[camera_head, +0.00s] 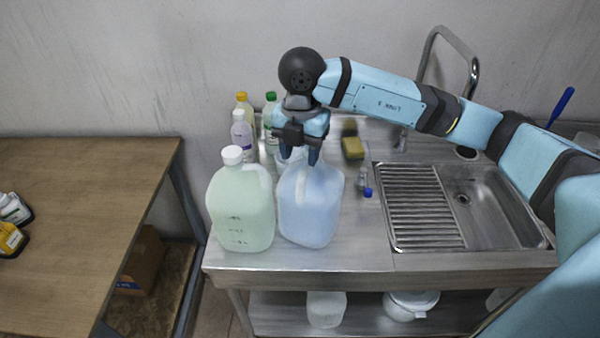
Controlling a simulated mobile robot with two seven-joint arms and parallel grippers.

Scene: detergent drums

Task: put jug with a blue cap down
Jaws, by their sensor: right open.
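A translucent pale blue jug (312,212) stands on the steel counter, close beside the green jug on its left. Its cap is hidden behind my right gripper, so I cannot see the cap's colour. My right gripper (299,158) points down at the top of the blue jug, by its handle. The gripper is open, with its fingers at the handle; I cannot tell whether they touch it. My left gripper is not in view.
A pale green jug (241,208) with a white cap stands left of the blue jug. Several bottles stand behind. A sponge (352,148), a small blue-capped bottle (364,184) and the sink (480,205) lie to the right. A wooden table (90,215) is at left.

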